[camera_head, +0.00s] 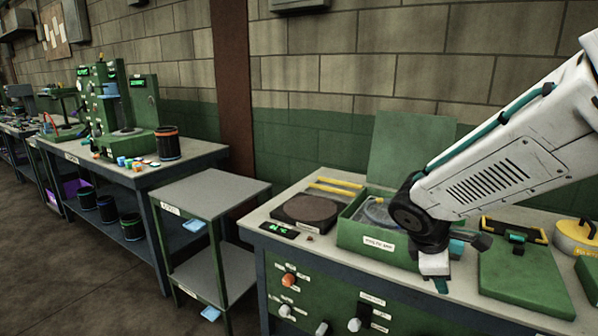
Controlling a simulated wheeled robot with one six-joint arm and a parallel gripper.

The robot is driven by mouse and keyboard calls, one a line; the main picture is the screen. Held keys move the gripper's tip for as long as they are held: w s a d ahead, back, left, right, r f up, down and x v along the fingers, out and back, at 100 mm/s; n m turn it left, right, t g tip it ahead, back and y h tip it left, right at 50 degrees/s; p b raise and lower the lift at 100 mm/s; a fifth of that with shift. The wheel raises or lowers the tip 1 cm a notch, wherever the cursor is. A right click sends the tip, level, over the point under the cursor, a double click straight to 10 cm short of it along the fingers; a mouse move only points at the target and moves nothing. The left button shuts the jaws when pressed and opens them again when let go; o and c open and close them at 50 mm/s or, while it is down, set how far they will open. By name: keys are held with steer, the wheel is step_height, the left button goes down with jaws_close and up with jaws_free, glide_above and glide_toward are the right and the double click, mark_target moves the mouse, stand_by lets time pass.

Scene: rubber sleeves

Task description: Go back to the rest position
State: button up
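My white arm reaches in from the right edge. My gripper (439,284) points down in front of the right end of an open green box (372,240) on the near bench. The view does not show whether the fingers are open or shut, and I see nothing clearly held. The black wrist joint hides part of the box's right side. The box's lid stands up against the wall, and a grey round thing (376,213) lies inside.
The near bench (278,215) carries a dark round plate (305,210), a small green display (279,230), a green case (522,277) and a yellow round container (577,238). A grey two-shelf stand (210,190) is left of it. Farther left, another bench (190,157) holds green machines. Floor is open at lower left.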

steer(key=s+a+r+m+y, duration=0.1)
steer(key=s+r+m, duration=0.3)
steer(key=s, duration=0.7)
steer(key=s+a+r+m+g+y, duration=0.1)
steer(key=s+r+m+y, duration=0.3)
steer(key=s+m, duration=0.5)
steer(key=s, duration=0.3)
steer(key=shift+r+m+y, duration=0.15)
steer(key=shift+m+y, duration=0.15)
